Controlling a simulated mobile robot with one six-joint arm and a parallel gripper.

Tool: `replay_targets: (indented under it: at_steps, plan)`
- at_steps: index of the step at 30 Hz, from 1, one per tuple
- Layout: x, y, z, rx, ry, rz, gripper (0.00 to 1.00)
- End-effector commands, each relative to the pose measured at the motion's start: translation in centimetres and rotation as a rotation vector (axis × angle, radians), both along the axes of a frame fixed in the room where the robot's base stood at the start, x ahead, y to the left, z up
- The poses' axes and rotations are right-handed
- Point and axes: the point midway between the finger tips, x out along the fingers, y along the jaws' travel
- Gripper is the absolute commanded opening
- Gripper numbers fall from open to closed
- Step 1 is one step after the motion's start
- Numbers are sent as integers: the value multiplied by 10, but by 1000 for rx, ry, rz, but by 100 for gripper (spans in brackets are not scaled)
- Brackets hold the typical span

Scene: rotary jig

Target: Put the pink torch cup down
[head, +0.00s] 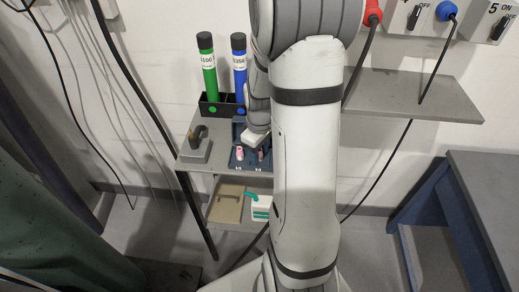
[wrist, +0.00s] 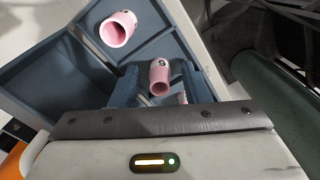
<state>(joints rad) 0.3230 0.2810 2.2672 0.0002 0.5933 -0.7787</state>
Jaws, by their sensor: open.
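A pink torch cup (wrist: 159,76) sits in the blue tray (wrist: 50,68), between the two fingers of my gripper (wrist: 158,71) in the wrist view. My gripper is open; I cannot tell whether a finger touches the cup. A second pink cup (wrist: 119,28) lies tilted in a tray compartment farther off, apart from the gripper. In the head view, two pink cups (head: 239,153) and (head: 261,155) show at the front of the tray (head: 236,166), below my gripper (head: 254,139). My arm hides the tray's right part.
A grey shelf table (head: 222,143) bears the tray. A black holder (head: 212,108) with a green tube (head: 208,75) and a blue tube (head: 239,68) stands behind. A small grey stand (head: 196,147) is at the left. A blue-framed bench (head: 486,190) is at the right.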

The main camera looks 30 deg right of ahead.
Motion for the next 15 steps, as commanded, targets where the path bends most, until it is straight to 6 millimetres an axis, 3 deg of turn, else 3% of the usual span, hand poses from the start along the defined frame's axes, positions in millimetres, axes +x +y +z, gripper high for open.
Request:
replay_targets:
  at_steps: [5,15]
  plan:
    - [1,0,11,-1,-3,0,42]
    - [1,-1,81,-2,-7,-1,42]
